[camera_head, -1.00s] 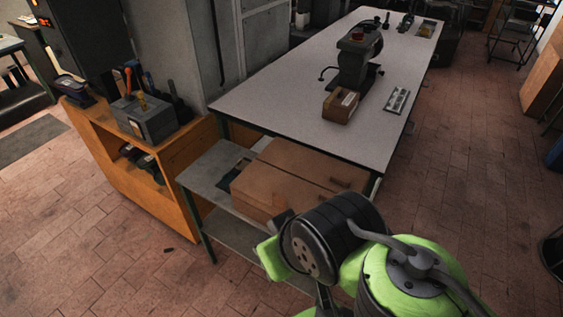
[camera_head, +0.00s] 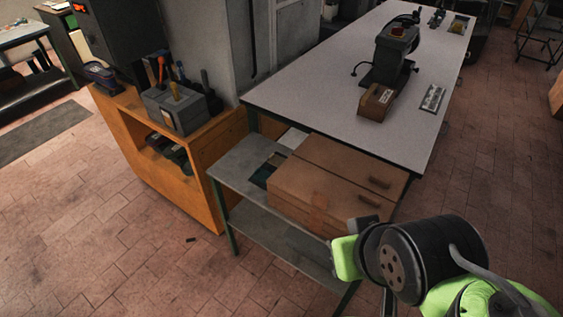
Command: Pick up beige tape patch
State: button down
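I cannot make out a beige tape patch for certain. A small tan-orange strip (camera_head: 318,203) shows on the front of the brown box (camera_head: 286,190) on the grey shelf; it may be tape, but it is too small to tell. My arm, green and black, fills the lower right and covers part of the shelf's right end. My gripper's fingers do not show, so its state is hidden.
The grey shelf (camera_head: 228,170) joins the near end of a long white-topped table (camera_head: 330,100). It bears a dark press (camera_head: 393,55), a small open box (camera_head: 376,102) and a metal plate (camera_head: 432,97). An orange cabinet (camera_head: 180,205) stands left.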

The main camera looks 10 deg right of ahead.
aim_at(276, 160)
jog(key=i+j+u, duration=0.25)
jog(key=i+u, duration=0.15)
jog(key=i, duration=0.15)
jog(key=i+j+u, duration=0.1)
jog(key=i+u, duration=0.3)
jog(key=i, duration=0.15)
jog(key=i+l+u, duration=0.1)
jog(key=i+u, duration=0.3)
jog(key=i, duration=0.15)
